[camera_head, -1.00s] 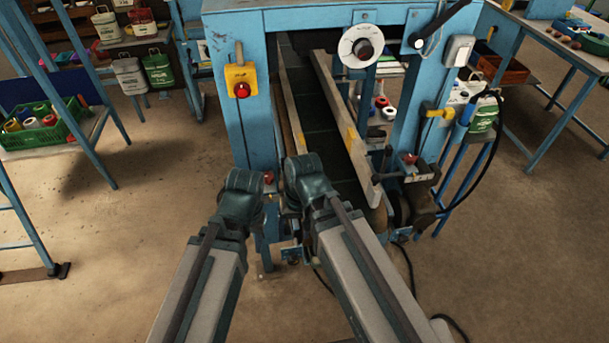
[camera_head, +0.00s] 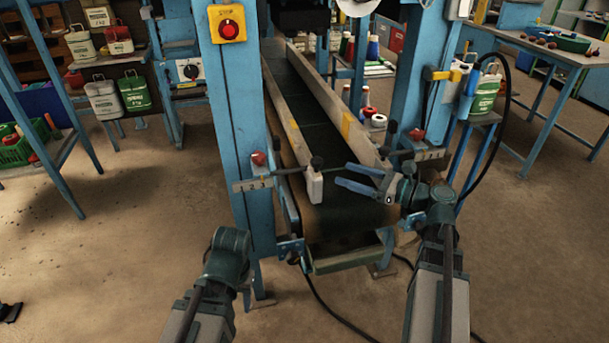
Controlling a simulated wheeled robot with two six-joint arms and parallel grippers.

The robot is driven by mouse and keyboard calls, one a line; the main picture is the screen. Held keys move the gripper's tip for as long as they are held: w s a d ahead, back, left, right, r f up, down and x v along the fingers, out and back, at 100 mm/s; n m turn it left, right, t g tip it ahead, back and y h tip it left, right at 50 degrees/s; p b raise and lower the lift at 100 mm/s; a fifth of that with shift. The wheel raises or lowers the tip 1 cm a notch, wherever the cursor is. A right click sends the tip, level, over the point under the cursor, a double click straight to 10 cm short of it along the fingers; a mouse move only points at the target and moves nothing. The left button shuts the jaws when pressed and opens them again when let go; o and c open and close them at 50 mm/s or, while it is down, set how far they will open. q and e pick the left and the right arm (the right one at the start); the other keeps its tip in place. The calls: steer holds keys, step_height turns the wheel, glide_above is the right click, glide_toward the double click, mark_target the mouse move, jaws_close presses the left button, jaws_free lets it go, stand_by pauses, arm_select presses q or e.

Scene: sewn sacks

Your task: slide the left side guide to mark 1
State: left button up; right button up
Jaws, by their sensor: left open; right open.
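The left side guide (camera_head: 290,125) is a long pale bar along the left of the dark belt (camera_head: 335,205). A dark knob and rod sit at its near end. A marked scale plate (camera_head: 253,184) is on the left post under a red knob (camera_head: 258,158); its marks are too small to read. My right gripper (camera_head: 343,175) is open and empty, blue fingers pointing left over the belt, a little right of the guide's near end and apart from it. My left gripper (camera_head: 228,245) is low in front of the left post; its fingers are hidden.
The right side guide (camera_head: 345,115), with a yellow patch, runs along the belt's right. A yellow stop box (camera_head: 227,24) is on the left post (camera_head: 238,110). A black cable hangs by the right post (camera_head: 415,75).

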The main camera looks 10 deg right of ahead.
steer(key=x, duration=1.3)
steer(key=shift+w, duration=0.35)
steer(key=shift+r, duration=0.15)
jaws_close()
stand_by(1.0)
